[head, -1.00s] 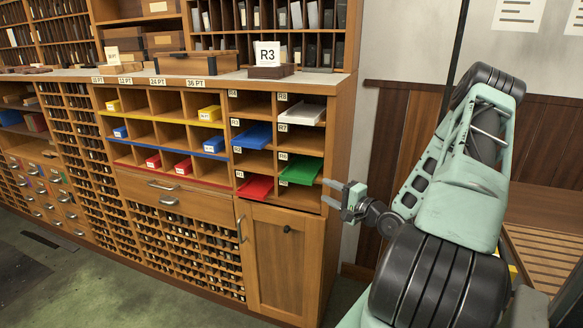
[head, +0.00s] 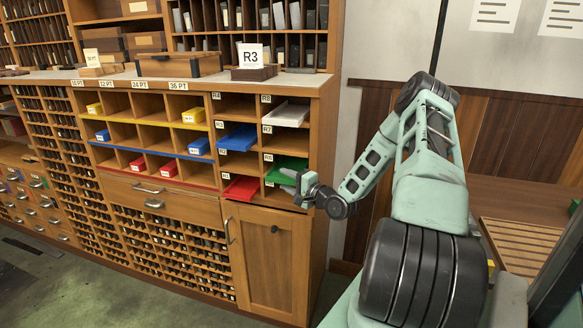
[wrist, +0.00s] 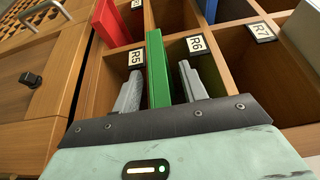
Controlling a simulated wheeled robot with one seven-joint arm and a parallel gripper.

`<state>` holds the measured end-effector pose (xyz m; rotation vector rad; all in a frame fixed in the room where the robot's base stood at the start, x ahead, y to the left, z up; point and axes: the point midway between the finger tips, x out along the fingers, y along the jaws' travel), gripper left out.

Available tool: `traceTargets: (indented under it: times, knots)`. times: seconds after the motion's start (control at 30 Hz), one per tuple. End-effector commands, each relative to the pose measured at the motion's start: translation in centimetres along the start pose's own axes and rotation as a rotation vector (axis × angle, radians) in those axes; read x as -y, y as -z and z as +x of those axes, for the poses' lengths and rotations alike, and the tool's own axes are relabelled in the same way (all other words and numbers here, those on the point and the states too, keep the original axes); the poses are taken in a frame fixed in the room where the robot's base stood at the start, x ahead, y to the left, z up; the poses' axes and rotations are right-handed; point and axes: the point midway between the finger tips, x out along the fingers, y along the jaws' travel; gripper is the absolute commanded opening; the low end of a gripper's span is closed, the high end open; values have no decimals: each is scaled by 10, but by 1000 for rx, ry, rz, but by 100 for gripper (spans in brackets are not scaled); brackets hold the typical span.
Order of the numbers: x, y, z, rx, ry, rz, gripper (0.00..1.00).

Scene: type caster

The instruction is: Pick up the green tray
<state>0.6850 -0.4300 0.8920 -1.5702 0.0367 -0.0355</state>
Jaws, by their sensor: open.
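The green tray (head: 286,168) sits in a slot of the wooden rack in the head view, its front end sticking out and partly hidden by my gripper (head: 296,186). In the wrist view the green tray (wrist: 157,70) stands between my two fingers, near the labels R5 and R6. My gripper (wrist: 158,85) is open, with one finger on each side of the tray. A gap shows between the tray and the right finger; the left finger is closer, and I cannot tell whether it touches.
A red tray (head: 241,188) lies in the slot to the left, also seen in the wrist view (wrist: 106,22). A blue tray (head: 239,138) and a white tray (head: 286,115) stick out above. Wooden dividers stand close around my fingers. A cabinet door (head: 266,262) is below.

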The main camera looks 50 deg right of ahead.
Motion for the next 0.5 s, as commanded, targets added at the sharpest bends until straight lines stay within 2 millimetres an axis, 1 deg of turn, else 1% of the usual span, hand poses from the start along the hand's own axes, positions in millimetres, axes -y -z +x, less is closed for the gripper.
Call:
traceTargets:
  times: [0.13,0.17,0.2,0.3,0.5]
  knots:
    - [0,0,0,0,0,0,43]
    - [0,0,0,0,0,0,37]
    - [0,0,0,0,0,0,26]
    - [0,0,0,0,0,0,0]
    - [0,0,0,-1,0,0,0]
